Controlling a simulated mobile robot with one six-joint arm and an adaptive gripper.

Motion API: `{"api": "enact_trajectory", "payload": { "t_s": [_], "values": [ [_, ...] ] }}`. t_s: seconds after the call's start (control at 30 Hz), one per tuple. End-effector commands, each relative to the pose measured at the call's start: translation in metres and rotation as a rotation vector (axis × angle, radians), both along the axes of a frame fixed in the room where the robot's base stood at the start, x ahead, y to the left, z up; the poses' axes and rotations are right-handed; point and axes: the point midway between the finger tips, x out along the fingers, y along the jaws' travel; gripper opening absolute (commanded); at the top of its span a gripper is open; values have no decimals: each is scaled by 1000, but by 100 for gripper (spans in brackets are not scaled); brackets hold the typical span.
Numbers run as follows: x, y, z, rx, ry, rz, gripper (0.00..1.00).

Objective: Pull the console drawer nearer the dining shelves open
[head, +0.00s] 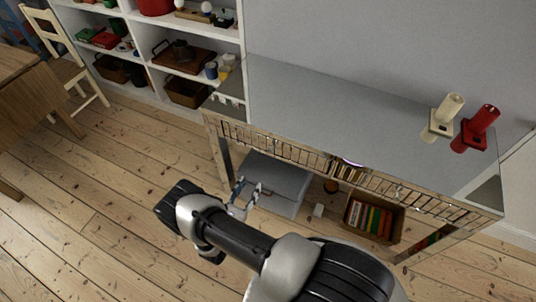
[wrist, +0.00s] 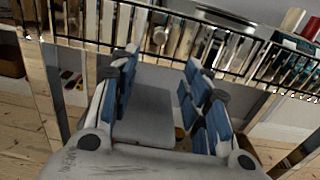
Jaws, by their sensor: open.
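The console (head: 330,100) has a grey top and a barred front. Its front section on the shelf side (head: 270,142), nearer the dining shelves (head: 145,25), appears closed; the drawer seam and handle are hard to make out. My gripper (head: 246,192) is open and empty, in front of and below this section, with its fingers pointing toward the console. In the wrist view the blue-padded fingers (wrist: 162,80) stand apart, and the barred front (wrist: 150,35) runs across the picture beyond their tips. I see no contact with it.
Under the console are a grey box (head: 275,180), a crate of books (head: 372,218) and a small white item (head: 318,210). A chair (head: 65,65) and table (head: 25,75) are left; the floor before the console is clear.

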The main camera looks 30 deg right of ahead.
Motion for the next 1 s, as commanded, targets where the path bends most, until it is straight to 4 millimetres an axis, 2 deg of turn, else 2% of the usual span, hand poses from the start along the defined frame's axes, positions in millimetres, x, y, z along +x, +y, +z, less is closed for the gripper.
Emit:
{"api": "enact_trajectory", "payload": {
  "t_s": [0.17, 0.7, 1.0],
  "values": [
    [16, -24, -1, 1, -1, -8, 43],
    [86, -114, 0, 1, -3, -8, 43],
    [102, -133, 1, 1, -2, -4, 43]
  ]
}}
